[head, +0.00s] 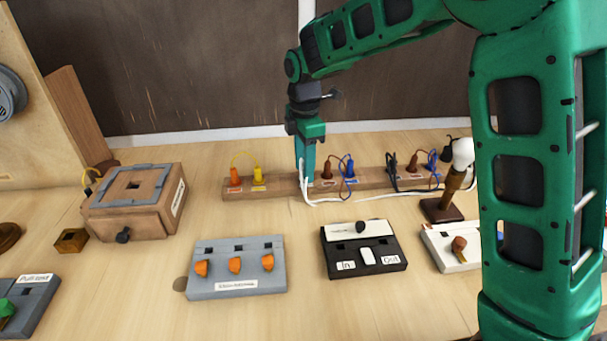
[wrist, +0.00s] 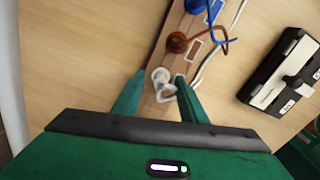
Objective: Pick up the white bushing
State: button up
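The white bushing (wrist: 160,77) shows in the wrist view on the wooden strip (wrist: 167,58), next to a brown plug (wrist: 177,42). My gripper (wrist: 160,78) points at it with its two green fingers apart, one to each side of the bushing. I cannot tell whether the right finger touches it. In the head view my gripper (head: 305,178) hangs down over the strip, between the yellow plug and the brown plug. It hides most of the bushing there.
A white cable (head: 345,200) runs along the strip's front. Orange (head: 235,177), yellow (head: 258,174), brown (head: 327,171) and blue (head: 349,165) plugs stand close by. A wooden box (head: 135,208), a grey switch panel (head: 237,283) and a black switch panel (head: 361,267) lie nearer.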

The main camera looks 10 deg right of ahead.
jog(key=shift+f, duration=0.25)
grip_shut()
